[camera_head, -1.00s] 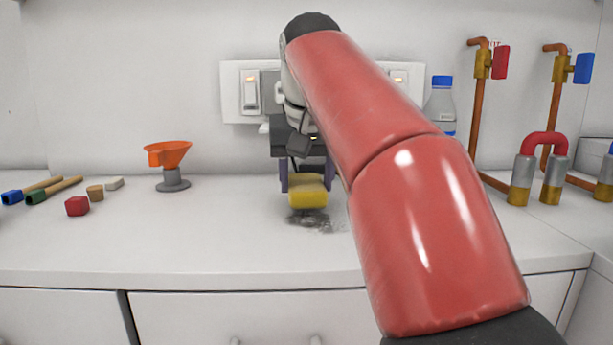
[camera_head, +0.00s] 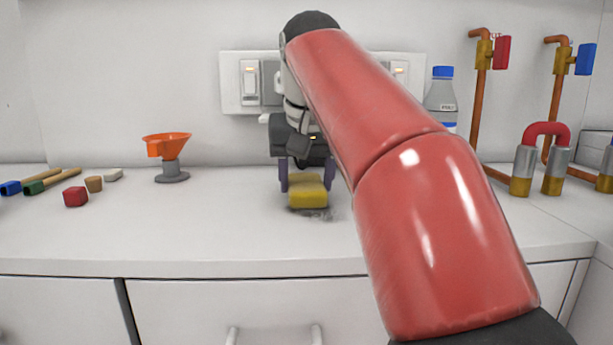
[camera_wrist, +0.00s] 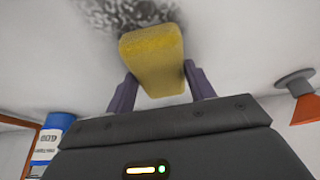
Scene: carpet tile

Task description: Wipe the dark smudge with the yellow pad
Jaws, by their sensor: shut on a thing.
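The yellow pad (camera_head: 308,193) is held between the two purple fingers of my gripper (camera_head: 306,186), which is shut on it. The pad is low over the white counter, at the dark smudge (camera_head: 320,215). The smudge shows as a grey speckled patch just in front and to the right of the pad in the head view. In the wrist view the pad (camera_wrist: 152,58) covers part of the smudge (camera_wrist: 112,14), which spreads beyond its far edge. I cannot tell whether the pad touches the counter.
An orange funnel (camera_head: 168,148) on a grey stand, a red cube (camera_head: 76,197) and small blocks lie to the left. A blue-capped bottle (camera_head: 442,98), copper pipes with valves and a red-handled magnet shape (camera_head: 545,140) stand right. The counter's front left is clear.

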